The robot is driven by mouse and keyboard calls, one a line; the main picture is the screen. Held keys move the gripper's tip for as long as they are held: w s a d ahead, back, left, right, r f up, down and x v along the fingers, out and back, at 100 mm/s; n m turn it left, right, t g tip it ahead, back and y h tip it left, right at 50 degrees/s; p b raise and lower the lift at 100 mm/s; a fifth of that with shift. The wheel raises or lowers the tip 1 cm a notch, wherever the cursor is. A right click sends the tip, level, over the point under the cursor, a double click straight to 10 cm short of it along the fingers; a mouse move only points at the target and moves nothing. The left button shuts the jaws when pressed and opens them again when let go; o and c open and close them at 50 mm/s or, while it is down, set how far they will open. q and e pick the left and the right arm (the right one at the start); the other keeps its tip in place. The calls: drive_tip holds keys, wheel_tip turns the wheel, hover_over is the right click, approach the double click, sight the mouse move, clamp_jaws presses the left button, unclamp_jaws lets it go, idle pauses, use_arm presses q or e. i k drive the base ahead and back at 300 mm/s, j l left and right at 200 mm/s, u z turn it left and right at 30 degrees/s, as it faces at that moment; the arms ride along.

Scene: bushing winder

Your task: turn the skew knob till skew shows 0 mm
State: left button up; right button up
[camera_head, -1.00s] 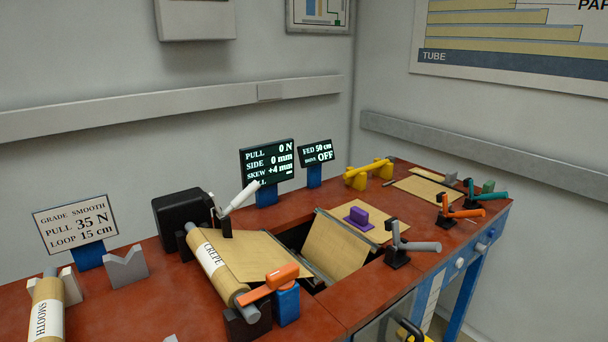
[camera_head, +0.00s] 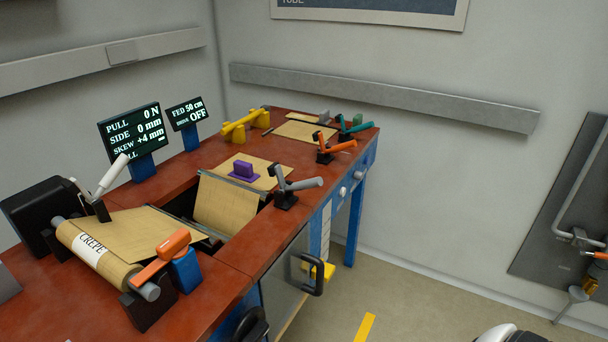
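The dark display (camera_head: 135,134) at the left of the bench shows pull 0 N, side 0 mm and skew +4 mm; its bottom line is partly hidden by a white-handled lever. Two pale round knobs sit on the blue front edge of the bench, a nearer knob (camera_head: 343,192) and a farther knob (camera_head: 359,175). I cannot read any label on them, so I cannot tell which one is for skew.
A crepe roll (camera_head: 97,254) lies at the near left, beside an orange-handled lever (camera_head: 160,258). A grey-handled lever (camera_head: 293,187) stands near the front edge. A second display (camera_head: 187,114) shows fed 50 cm, drive off. The floor (camera_head: 430,290) right of the bench has free room.

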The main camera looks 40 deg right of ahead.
sight(358, 176)
drive_tip(key=i+l+u, duration=0.1)
drive_tip(key=l+u, duration=1.2)
